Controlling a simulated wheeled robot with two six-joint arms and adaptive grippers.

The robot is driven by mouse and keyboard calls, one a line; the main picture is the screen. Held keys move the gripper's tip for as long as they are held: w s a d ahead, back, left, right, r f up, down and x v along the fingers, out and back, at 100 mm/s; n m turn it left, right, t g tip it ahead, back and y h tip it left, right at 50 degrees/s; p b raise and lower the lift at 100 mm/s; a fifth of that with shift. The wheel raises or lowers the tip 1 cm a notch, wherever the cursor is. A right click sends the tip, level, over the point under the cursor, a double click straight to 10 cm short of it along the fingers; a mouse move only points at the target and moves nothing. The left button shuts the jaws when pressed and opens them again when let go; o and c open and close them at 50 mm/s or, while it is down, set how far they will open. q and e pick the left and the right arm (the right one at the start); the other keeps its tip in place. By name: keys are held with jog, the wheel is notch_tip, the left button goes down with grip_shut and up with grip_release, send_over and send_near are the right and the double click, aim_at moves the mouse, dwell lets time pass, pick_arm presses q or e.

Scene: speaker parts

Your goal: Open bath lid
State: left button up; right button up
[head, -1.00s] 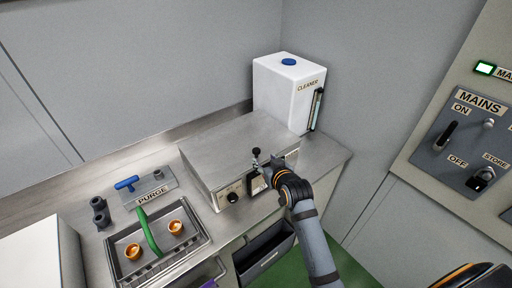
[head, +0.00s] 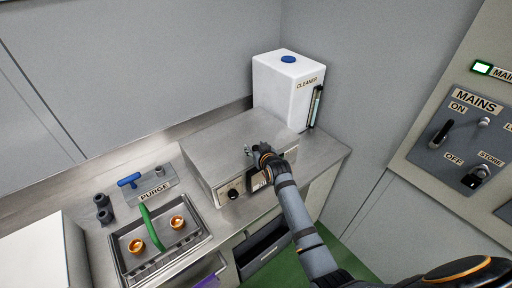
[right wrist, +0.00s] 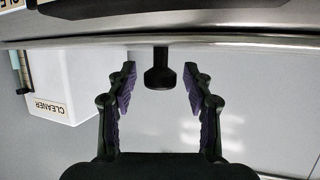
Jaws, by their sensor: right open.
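The bath is a steel box (head: 215,160) on the counter, and its flat lid appears closed. A black lid knob (right wrist: 160,72) on a short stem shows in the right wrist view, between the two fingers of my right gripper (right wrist: 160,88). The fingers are open, one on each side of the knob, with a gap to both. In the head view my right gripper (head: 252,151) is at the front edge of the bath, and the arm hides the knob and part of the front panel. My left gripper is not in view.
A white cleaner tank (head: 285,90) stands behind the bath; it also shows in the right wrist view (right wrist: 62,75). A steel tray (head: 125,271) with orange cups and a green handle is at left, near the purge plate (head: 148,184). The mains panel (head: 470,140) is at right.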

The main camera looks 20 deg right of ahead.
grip_shut()
dwell(0.4)
